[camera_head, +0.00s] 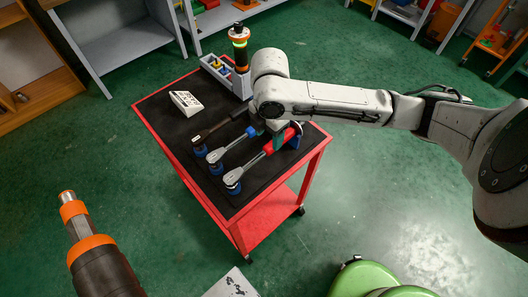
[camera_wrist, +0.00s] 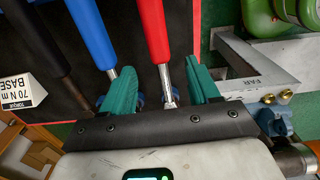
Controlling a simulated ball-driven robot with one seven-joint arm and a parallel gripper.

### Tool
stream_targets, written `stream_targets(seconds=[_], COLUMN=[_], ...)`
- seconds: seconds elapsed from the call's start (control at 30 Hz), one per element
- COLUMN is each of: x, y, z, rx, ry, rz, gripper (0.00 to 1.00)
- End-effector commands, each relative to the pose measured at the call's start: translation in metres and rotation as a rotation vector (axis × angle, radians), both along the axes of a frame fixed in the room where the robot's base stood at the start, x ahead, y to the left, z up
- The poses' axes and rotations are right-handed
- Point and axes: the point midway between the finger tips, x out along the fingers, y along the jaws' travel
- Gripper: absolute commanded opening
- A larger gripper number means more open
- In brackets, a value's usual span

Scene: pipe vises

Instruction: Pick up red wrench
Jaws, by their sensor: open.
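The red wrench (camera_head: 284,138) lies on the black top of the red-edged cart, its metal head towards the front left and resting on a blue support. My gripper (camera_head: 264,137) is over its handle end, with the arm reaching in from the right. In the wrist view my gripper (camera_wrist: 161,68) is open, with two teal fingers apart. The red handle (camera_wrist: 153,28) and bright metal shaft of the red wrench show between the fingers. I cannot tell how far the fingertips are above it. The arm hides part of the handle in the head view.
A blue-handled wrench (camera_head: 232,146) lies close beside it, near the left finger. A black-handled wrench (camera_head: 214,126) lies farther left. A white label block (camera_head: 186,102) and a grey bin (camera_head: 222,71) stand at the cart's back. A grey bracket (camera_wrist: 270,60) is right of the gripper.

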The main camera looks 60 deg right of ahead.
Motion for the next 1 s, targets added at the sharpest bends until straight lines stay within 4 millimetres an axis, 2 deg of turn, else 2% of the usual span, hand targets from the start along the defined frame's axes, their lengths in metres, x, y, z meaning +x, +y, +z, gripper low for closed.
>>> stream_targets(seconds=[0.1, 0.37, 0.7, 1.0], x=[0.0, 0.0, -0.001, -0.001], y=[0.0, -0.001, -0.003, -0.003], z=[-0.017, -0.035, -0.078, -0.082], rx=[0.001, 0.001, 0.001, 0.0], ry=[0.001, -0.001, -0.002, -0.004], rz=[-0.004, -0.003, -0.003, -0.002], gripper=[0.61, 0.61, 0.61, 0.6])
